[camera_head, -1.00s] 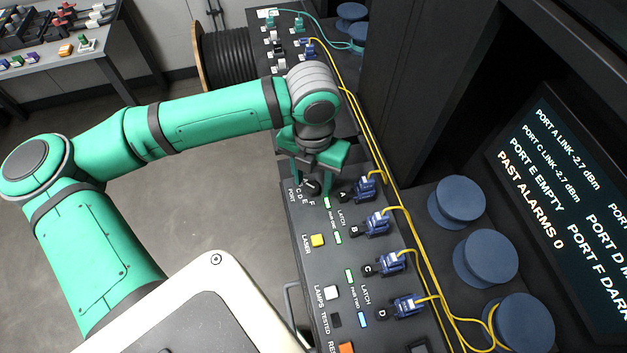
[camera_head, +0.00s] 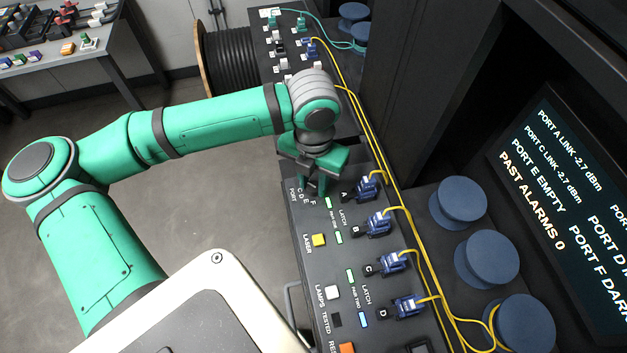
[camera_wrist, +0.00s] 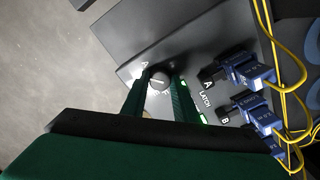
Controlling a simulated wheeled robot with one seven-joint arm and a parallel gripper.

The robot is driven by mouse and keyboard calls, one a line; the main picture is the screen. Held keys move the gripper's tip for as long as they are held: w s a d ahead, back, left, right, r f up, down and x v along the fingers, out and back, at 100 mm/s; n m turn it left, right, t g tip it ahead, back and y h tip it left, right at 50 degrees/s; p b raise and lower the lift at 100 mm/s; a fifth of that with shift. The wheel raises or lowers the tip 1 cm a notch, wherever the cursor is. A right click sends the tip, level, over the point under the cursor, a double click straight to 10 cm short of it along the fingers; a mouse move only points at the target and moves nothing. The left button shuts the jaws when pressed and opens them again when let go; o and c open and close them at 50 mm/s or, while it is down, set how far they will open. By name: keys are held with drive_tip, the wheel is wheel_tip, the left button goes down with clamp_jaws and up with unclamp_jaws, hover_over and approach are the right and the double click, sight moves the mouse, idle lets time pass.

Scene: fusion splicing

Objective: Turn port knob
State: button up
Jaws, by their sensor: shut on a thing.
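The port knob (camera_wrist: 159,82) is a round dark knob with a light pointer line on its top, set on the black panel (camera_wrist: 190,35). In the wrist view my gripper (camera_wrist: 160,84) has its two green fingers on either side of the knob, shut on it. Around the knob are white letters; an A shows to its upper left and an F below it. In the head view my gripper (camera_head: 314,186) reaches down at the panel's PORT dial, and its fingers mostly hide the knob there.
Blue connectors (camera_head: 378,222) with yellow cables stand in a row right of the dial, close to my gripper. A yellow LASER button (camera_head: 319,240) and lit green latch lamps lie nearby. A screen (camera_head: 560,190) at the right reads "PORT E EMPTY" and "PAST ALARMS 0".

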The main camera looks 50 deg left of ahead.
sight(313, 186)
drive_tip(key=shift+w+m, duration=0.15)
drive_tip(key=shift+m, duration=2.55)
drive_tip(key=o, duration=1.1)
wheel_tip(313, 186, up, 11)
drive_tip(key=shift+f, duration=0.1)
drive_tip(key=shift+s+a, duration=0.1)
drive_tip(key=shift+s, duration=0.1)
